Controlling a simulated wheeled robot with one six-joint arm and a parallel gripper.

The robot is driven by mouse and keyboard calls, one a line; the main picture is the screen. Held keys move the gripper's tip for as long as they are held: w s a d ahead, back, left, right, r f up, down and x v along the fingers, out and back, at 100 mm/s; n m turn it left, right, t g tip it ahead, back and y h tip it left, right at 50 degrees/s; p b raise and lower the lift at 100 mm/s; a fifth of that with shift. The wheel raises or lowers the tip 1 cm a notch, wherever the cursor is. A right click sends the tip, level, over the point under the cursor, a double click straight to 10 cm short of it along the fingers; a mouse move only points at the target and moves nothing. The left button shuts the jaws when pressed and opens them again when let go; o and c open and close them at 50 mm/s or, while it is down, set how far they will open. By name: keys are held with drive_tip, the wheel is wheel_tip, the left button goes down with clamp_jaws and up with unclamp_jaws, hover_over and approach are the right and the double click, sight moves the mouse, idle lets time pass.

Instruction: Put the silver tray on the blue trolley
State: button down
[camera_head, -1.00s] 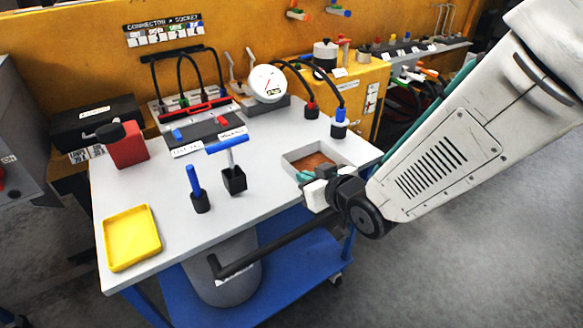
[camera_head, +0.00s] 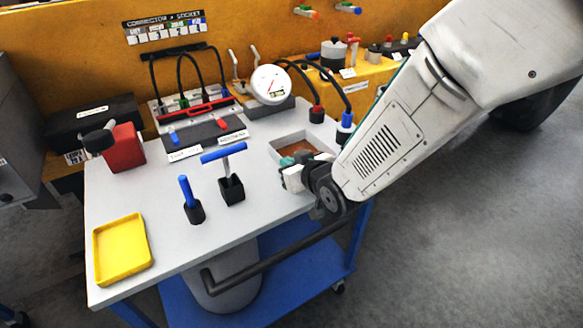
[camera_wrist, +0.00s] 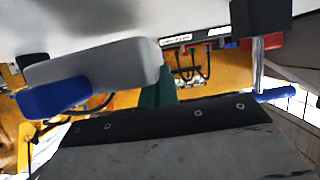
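The blue trolley has a pale grey top (camera_head: 150,195), blue legs and a blue lower shelf (camera_head: 290,285). The silver tray (camera_head: 276,151), a shallow grey-rimmed box with a brown inside, is over the right part of that top. I cannot tell whether its underside touches the top. My gripper (camera_head: 305,168) is at the tray's near side and appears shut on its wall; the contact is partly hidden. The wrist view is upside down, shows grey, blue and teal parts close up, and does not clearly show the tray.
A blue T-handled tool (camera_head: 224,153) and a blue-handled tool (camera_head: 187,190) stand in black holders left of the tray. A yellow tray (camera_head: 122,248) lies at the front left. A gauge (camera_head: 270,85) and black cables are behind. Bare top lies between them.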

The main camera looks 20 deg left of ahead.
drive_tip(key=shift+w, duration=0.65)
drive_tip(key=f, duration=0.3)
drive_tip(key=shift+s+a+f, duration=0.1)
drive_tip(key=shift+a, duration=0.1)
drive_tip(key=shift+d+f, duration=0.15)
drive_tip(key=shift+f, duration=0.1)
drive_tip(key=shift+d, duration=0.1)
drive_tip(key=shift+f, duration=0.1)
drive_tip(key=c, duration=1.7)
unclamp_jaws()
